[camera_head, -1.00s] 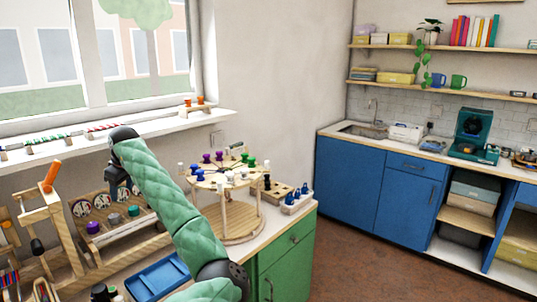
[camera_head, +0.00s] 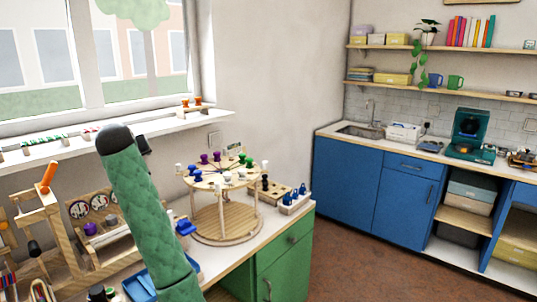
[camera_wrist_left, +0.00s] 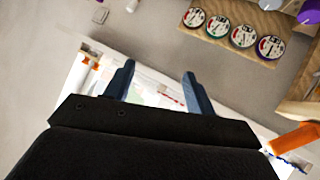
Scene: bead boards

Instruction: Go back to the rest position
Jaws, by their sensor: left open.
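My left arm (camera_head: 150,225) rises in green from the bottom of the head view to a black joint, in front of the workbench. My left gripper (camera_wrist_left: 158,82) shows in the left wrist view as two blue fingers spread apart with nothing held between them. In the head view it cannot be made out clearly behind the arm. A white window sill with a red-marked strip (camera_wrist_left: 165,95) lies behind the fingers in the wrist view. My right gripper is not in view.
A round wooden peg stand (camera_head: 228,238) is right of the arm on the bench. A blue tray (camera_head: 138,287) is partly hidden by the arm. Left stand a wooden rack (camera_head: 120,252) and an orange-handled wooden frame (camera_head: 45,215). The floor (camera_head: 350,265) at right is clear.

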